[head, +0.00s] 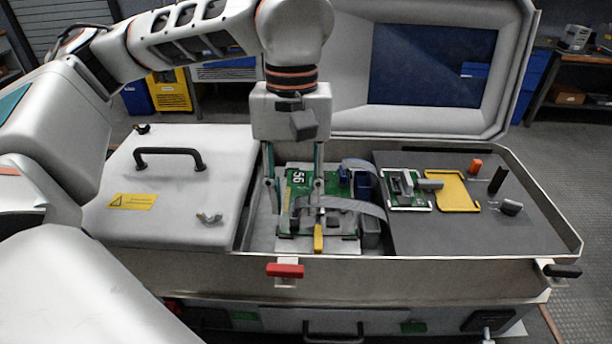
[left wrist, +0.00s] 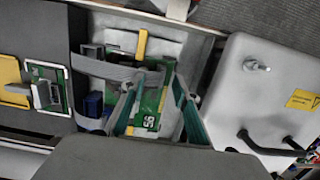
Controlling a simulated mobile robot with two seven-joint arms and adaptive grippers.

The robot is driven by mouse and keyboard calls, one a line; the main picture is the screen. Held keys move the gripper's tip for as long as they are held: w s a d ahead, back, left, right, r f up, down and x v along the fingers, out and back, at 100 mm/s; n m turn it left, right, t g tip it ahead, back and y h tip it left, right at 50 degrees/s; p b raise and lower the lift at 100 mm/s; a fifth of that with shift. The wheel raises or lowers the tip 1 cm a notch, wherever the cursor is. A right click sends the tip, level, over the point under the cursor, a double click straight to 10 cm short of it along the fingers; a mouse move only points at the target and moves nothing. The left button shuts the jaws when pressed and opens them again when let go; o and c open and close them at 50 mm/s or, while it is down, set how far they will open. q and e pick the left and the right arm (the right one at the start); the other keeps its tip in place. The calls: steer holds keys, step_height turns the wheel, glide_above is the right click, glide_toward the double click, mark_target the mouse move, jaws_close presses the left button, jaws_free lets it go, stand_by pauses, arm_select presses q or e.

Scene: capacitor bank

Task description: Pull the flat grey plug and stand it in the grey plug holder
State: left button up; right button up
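A green circuit board (head: 298,178) marked 56 lies in the open bay, and it also shows in the left wrist view (left wrist: 147,119). A flat grey ribbon cable (head: 350,204) runs across it from the right. Its flat grey plug seems to be at the cable's left end on the board, partly hidden by a finger. My left gripper (head: 296,206) points down over the board, fingers apart, with nothing clearly between them; one finger is close to the ribbon's end. I cannot tell for sure which grey part on the right deck is the plug holder. My right gripper is out of view.
A yellow-handled part (head: 318,238) sits at the board's front. A white cover (head: 165,205) lies left.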

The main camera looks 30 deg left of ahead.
arm_select(q)
steer(key=shift+s+f, duration=0.1)
steer(key=shift+f, duration=0.5)
steer(key=c, duration=0.7)
jaws_close()
